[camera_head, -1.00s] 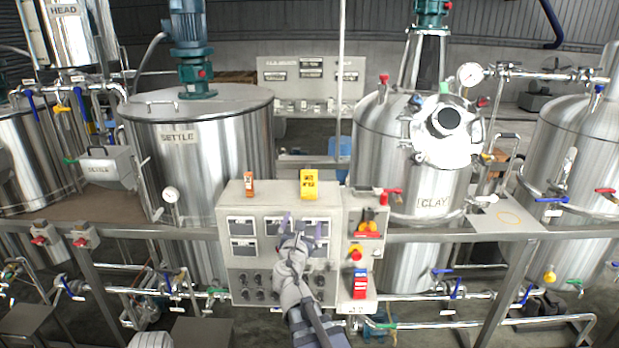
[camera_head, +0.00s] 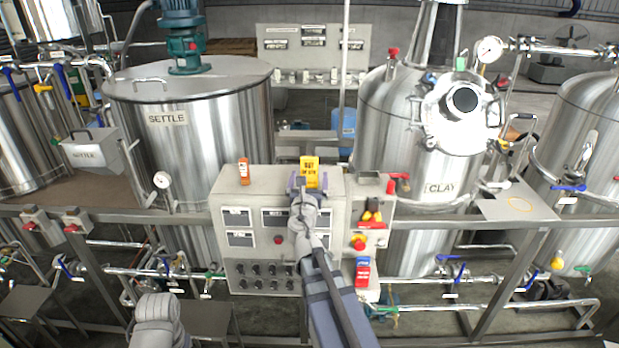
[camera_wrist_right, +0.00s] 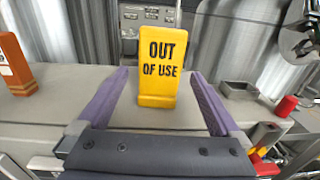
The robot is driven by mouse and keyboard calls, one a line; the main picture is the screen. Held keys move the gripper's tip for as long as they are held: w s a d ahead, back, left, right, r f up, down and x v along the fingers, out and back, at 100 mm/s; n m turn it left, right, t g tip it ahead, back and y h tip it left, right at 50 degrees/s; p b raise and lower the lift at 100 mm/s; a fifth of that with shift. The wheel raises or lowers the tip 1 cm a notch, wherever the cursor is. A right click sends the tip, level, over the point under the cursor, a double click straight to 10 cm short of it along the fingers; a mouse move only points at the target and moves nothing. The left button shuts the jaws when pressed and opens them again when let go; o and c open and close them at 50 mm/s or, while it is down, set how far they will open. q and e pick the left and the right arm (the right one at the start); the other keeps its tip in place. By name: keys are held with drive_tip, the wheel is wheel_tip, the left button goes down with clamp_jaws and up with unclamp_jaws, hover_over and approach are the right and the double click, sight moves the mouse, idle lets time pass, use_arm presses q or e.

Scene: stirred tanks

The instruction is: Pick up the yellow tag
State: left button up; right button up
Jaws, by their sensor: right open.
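The yellow tag (camera_head: 310,166), marked "OUT OF USE", stands upright on top of the grey control box (camera_head: 335,182). In the right wrist view the tag (camera_wrist_right: 162,65) is centred between the two purple fingers, with a gap on each side. My right gripper (camera_head: 308,183) is open and empty, right at the near side of the tag. In the head view its fingers cover the tag's lower part. I cannot tell how far the fingers reach past it. My left gripper is not seen.
An orange tag (camera_head: 244,171) stands left on the same box. Red and yellow parts (camera_head: 372,215) and a red-and-blue item (camera_head: 362,271) are on the right-hand panel. The SETTLE tank (camera_head: 190,140) and CLAY tank (camera_head: 400,100) stand behind.

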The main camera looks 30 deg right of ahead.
sight(310, 168)
drive_tip(key=shift+x, duration=2.85)
drive_tip(key=shift+a, duration=0.1)
drive_tip(key=shift+r, duration=0.1)
drive_tip(key=c, duration=1.5)
